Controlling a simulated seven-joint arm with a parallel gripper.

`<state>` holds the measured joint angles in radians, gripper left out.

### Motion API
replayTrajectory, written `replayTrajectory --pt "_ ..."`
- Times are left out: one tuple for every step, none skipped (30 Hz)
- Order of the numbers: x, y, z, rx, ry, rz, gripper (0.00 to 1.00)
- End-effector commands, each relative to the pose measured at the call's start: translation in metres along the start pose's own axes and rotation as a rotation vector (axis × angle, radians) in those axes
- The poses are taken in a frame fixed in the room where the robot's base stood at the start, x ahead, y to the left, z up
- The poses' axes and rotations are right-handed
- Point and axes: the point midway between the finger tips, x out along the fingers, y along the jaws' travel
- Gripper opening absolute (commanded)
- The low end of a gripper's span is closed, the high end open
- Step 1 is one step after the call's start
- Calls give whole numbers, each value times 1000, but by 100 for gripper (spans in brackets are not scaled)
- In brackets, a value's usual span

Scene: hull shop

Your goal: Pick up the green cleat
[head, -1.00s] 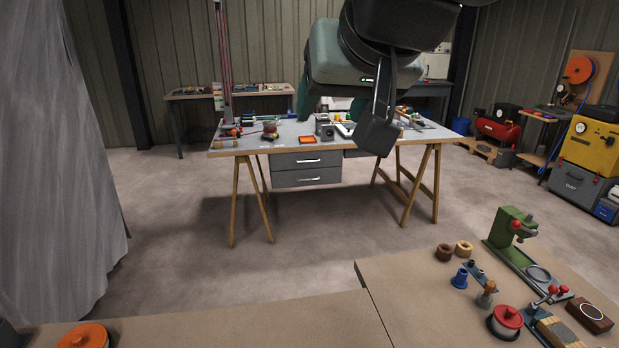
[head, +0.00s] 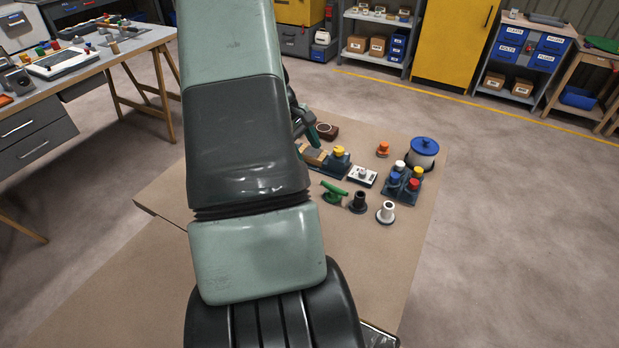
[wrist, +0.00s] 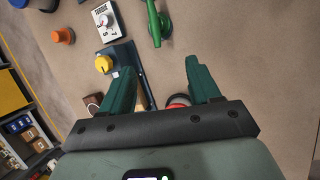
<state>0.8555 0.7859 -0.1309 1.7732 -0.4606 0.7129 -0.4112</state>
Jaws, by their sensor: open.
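The green cleat (head: 333,192) stands on the brown bench top in the head view, between a white box with a dial and a black flanged piece. It also shows near the top of the wrist view (wrist: 157,24), beyond the fingertips and apart from them. My gripper (wrist: 157,72) is open, with its two green fingers spread and nothing held. A red-topped thing (wrist: 178,101) shows low between the fingers, partly hidden by the gripper. In the head view my arm hides most of my gripper; only part of it shows beside the brown block.
Near the cleat are the dial box (head: 362,175), black flanged piece (head: 358,203), white flanged piece (head: 386,213) and a yellow-knobbed block (head: 337,160). A rack with coloured caps (head: 402,187) and a blue-lidded pot (head: 423,153) stand farther right. The bench front is bare.

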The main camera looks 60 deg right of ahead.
Motion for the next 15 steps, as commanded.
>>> replayTrajectory --pt "17 4 7 -6 -30 -11 62" --pt "24 5 11 -9 -42 -15 62" --pt "30 6 14 -12 -53 -19 62" --pt "35 6 16 -14 -60 -22 62" --pt "40 6 17 -16 -64 -23 62" --pt "45 7 18 -17 -68 -24 62" --pt "50 6 19 -18 -70 -25 62" --pt "55 6 19 -18 -70 -25 62" --pt "62 6 20 -16 -68 -25 62" --pt "67 6 20 -16 -69 -25 62" --pt "71 6 20 -16 -68 -25 62" --pt "77 6 20 -16 -67 -24 62" --pt "81 6 20 -17 -68 -24 62" --pt "84 5 20 -17 -67 -23 62" --pt "87 6 20 -17 -66 -23 62"
